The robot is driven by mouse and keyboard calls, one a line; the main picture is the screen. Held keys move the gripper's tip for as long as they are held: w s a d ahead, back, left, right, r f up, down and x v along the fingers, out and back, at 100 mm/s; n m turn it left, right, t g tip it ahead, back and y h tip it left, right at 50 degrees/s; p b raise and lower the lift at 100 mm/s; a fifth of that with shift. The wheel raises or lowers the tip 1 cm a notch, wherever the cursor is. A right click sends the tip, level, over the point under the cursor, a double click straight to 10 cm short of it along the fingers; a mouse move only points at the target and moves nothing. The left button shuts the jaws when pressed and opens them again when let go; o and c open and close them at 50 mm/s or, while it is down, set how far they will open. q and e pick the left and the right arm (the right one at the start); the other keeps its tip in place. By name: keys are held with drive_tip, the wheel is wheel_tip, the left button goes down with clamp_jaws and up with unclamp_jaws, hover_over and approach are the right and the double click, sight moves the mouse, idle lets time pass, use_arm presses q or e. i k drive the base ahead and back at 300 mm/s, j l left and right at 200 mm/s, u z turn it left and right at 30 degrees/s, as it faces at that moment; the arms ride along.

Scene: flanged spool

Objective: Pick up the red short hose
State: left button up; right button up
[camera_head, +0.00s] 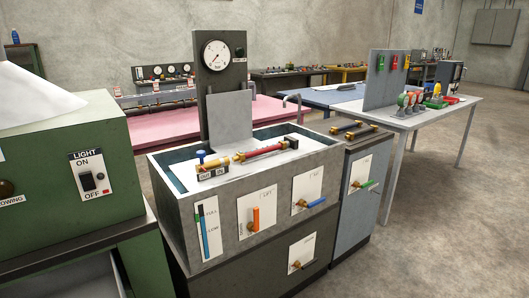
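A short red hose (264,153) with brass ends lies nearly level across the top of the grey test bench (262,226), near the middle of the view. Its left end meets a brass fitting (213,165) with a blue knob, and its right end is at a small dark block (291,142). Whether the ends are joined to these parts is too small to tell. Neither of my grippers is in view.
A pressure gauge (216,54) stands on a dark column behind the hose. A green cabinet (60,165) with a light switch is at left. A white table (425,118) with colored parts stands right. Open floor (450,235) lies at lower right.

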sight(240, 156)
drive_tip(key=i+l+u, duration=0.1)
drive_tip(key=i+l, duration=0.95)
drive_tip(key=i+l+u, duration=0.15)
drive_tip(key=i+l, duration=0.35)
drive_tip(key=l, duration=0.2)
